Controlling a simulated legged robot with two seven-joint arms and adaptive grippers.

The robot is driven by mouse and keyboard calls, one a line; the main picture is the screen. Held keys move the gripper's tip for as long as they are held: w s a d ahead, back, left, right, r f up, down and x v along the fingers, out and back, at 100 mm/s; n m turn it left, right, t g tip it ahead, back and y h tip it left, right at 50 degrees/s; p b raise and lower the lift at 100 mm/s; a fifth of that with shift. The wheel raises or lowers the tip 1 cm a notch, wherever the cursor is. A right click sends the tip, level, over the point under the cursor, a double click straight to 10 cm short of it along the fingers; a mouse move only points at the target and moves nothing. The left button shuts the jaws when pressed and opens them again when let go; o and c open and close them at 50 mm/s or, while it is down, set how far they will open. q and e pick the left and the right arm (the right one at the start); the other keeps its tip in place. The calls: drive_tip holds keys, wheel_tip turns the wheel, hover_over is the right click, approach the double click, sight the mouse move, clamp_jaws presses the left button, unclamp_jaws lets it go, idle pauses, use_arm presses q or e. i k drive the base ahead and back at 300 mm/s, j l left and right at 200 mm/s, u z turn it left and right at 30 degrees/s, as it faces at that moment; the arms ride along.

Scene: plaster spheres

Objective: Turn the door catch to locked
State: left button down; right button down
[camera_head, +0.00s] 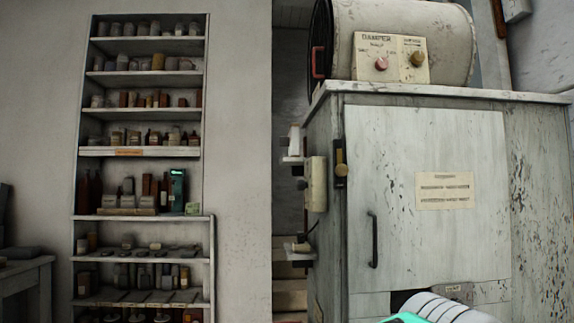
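The door catch (341,170) is a dark upright plate with a brass-coloured turning piece, at the upper left edge of the pale cabinet door (385,150). The brass piece looks roughly upright; I cannot tell from it whether the catch is locked. The door looks closed, with a black bar handle (373,240) below and right of the catch. A white ribbed and teal part, seemingly of my own arm, shows at the bottom edge, well below the catch. No fingers of either gripper are in view.
A drum (400,40) with a damper panel (391,57) and two knobs sits on the worn cabinet. A pale box (316,184) sticks out left of the catch. Shelves (140,151) of bottles and jars stand at the left wall. The space before the door's upper part is clear.

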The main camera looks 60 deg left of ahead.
sight(342, 170)
drive_tip(key=u, duration=1.7)
